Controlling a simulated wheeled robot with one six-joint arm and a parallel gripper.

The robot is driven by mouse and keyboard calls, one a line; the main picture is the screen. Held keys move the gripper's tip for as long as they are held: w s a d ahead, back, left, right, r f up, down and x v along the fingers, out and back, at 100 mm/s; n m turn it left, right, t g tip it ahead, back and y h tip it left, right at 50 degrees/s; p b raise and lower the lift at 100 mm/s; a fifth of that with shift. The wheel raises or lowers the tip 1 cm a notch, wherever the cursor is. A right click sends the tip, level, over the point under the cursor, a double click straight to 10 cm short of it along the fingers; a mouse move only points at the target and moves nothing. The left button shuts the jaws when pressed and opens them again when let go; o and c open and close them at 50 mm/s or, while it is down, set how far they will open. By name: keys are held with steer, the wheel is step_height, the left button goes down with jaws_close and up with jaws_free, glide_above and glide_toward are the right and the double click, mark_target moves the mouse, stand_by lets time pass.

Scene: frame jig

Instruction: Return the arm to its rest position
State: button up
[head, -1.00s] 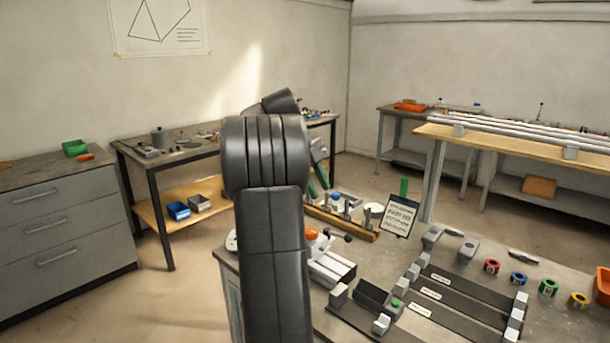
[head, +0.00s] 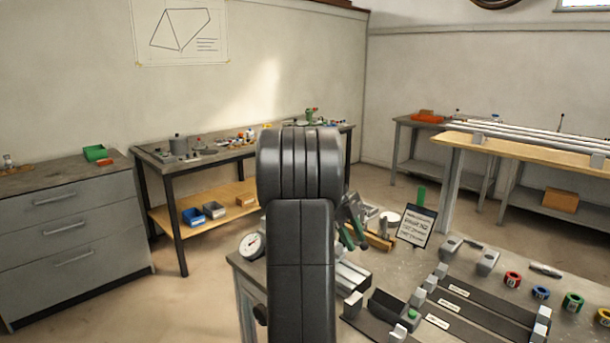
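My arm (head: 302,240) rises in the lower middle of the head view, its dark upper link upright and its rounded elbow at the top. My gripper (head: 354,234) shows just right of the arm, partly hidden behind it. Its two green-edged fingers point down and stand a little apart, with nothing visible between them. It is in front of the left end of the workbench (head: 480,275), near a small sign (head: 416,226).
Black jig bars (head: 465,305) with grey blocks lie on the workbench. Coloured tape rolls (head: 541,292) are at right. A round dial (head: 252,245) sits left of my arm. A drawer cabinet (head: 70,235) stands at far left, with open floor before it.

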steer(key=p+v, duration=0.2)
steer(key=v, duration=1.2)
steer(key=b+x, duration=0.2)
steer(key=x, duration=1.2)
steer(key=shift+s+f, duration=0.1)
steer(key=shift+w+d+n+t, duration=0.2)
steer(key=shift+n+t, duration=0.1)
steer(key=shift+n, duration=0.4)
steer(key=shift+w+d+n+t, duration=0.1)
steer(key=shift+w+n+t, duration=0.15)
steer(key=shift+n, duration=0.45)
